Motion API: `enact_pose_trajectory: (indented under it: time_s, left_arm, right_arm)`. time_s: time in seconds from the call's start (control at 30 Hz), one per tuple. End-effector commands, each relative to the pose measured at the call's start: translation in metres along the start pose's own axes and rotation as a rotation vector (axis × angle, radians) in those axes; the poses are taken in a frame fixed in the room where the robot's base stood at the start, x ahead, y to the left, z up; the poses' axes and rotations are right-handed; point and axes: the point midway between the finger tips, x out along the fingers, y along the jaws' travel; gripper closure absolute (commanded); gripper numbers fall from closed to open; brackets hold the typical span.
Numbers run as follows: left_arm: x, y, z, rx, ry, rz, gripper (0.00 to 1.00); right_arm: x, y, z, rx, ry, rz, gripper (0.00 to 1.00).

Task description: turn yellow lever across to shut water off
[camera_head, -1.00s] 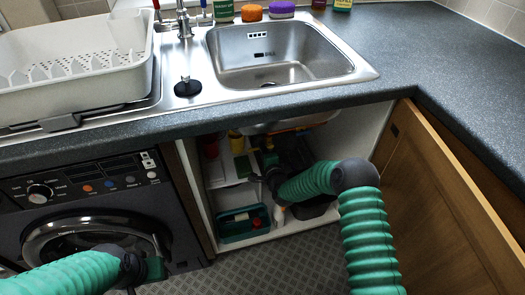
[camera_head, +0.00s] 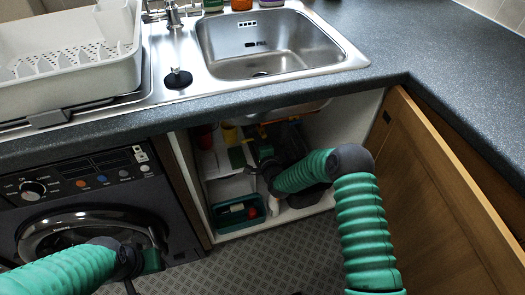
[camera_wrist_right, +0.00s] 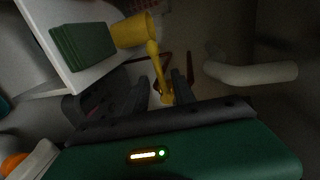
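The yellow lever (camera_wrist_right: 158,75) shows in the right wrist view as a thin yellow bar running down towards my right gripper (camera_wrist_right: 157,88). Its lower end appears between the two dark fingers, which stand apart; I cannot tell whether either touches it. In the head view, my right arm reaches into the open cupboard under the sink, and the right gripper (camera_head: 262,152) is small and dark there. The lever cannot be made out clearly in that view. My left gripper (camera_head: 151,260) is in front of the washing machine, its fingers unclear.
A yellow cup (camera_wrist_right: 134,31) and a green sponge-like block (camera_wrist_right: 80,46) sit on a white shelf near the fingers. A pale pipe (camera_wrist_right: 250,73) lies to the right. A teal caddy (camera_head: 238,212) stands on the cupboard floor. The wooden door (camera_head: 430,190) is open at right.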

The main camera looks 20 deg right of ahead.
Motion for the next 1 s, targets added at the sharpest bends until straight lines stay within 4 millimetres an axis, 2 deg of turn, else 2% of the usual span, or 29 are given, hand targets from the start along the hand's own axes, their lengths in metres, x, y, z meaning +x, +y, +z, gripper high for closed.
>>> enact_pose_trajectory:
  time_s: [0.2,0.4,0.5,0.7,1.0]
  left_arm:
    - [-0.028,0.0,-0.007,0.0,0.0,0.0,0.64]
    - [-0.046,0.0,-0.011,0.0,0.0,0.0,0.64]
    - [-0.052,0.0,-0.012,0.0,0.0,0.0,0.64]
    - [-0.055,0.0,-0.013,0.0,0.0,0.0,0.64]
    - [-0.054,0.0,-0.013,0.0,0.0,0.0,0.64]
  right_arm:
    - [-0.056,-0.006,-0.001,0.002,0.0,0.006,0.69]
    - [-0.114,-0.003,-0.001,0.002,0.001,0.008,0.69]
    - [-0.137,-0.002,-0.001,0.003,0.0,0.006,0.69]
    - [-0.158,0.001,-0.001,0.001,0.001,0.005,0.69]
    - [-0.159,0.002,-0.001,0.001,0.001,0.003,0.69]
